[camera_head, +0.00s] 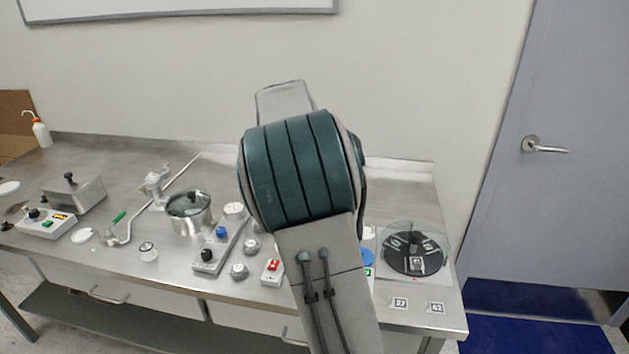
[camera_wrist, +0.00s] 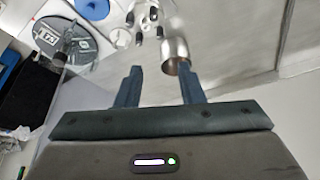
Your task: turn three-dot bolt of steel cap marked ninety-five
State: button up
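In the wrist view my gripper (camera_wrist: 159,72) is open, with its two dark fingers apart and nothing between them. Just beyond the fingertips is a shiny steel cylinder (camera_wrist: 175,58), close to the right fingertip; I cannot tell if they touch. Several small dark pegs or bolt heads (camera_wrist: 157,33) stand just above and left of it on pale metal. I cannot make out dots on them or a ninety-five mark. In the head view my arm hides my gripper and the spot where it works, so no marked steel cap can be picked out there.
A dark labelled disc (camera_head: 417,263) with a clear cover stands at the bench's right; it also shows in the wrist view (camera_wrist: 50,40). Tags 27 (camera_head: 399,303) and 62 (camera_head: 435,307) lie at the front edge. A lidded pot (camera_head: 188,222) and switch boxes stand left of my arm.

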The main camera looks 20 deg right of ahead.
jog(key=shift+r, duration=0.2)
jog(key=w+d+n+g+y+p, duration=0.2)
jog(key=w+d+n+y+p, duration=0.15)
jog(key=d+n+p, duration=0.35)
jog(key=shift+m, duration=0.4)
jog(key=f+p, duration=0.1)
jog(key=f, duration=0.3)
jog(key=a+f+p, duration=0.1)
jog(key=f, duration=0.4)
jog(key=a+f+p, duration=0.1)
jog(key=f, duration=0.3)
jog(key=shift+s+f+p, duration=0.15)
jog(key=shift+s+p, duration=0.1)
jog(key=shift+p, duration=0.05)
jog(key=shift+c, duration=0.3)
grip_shut()
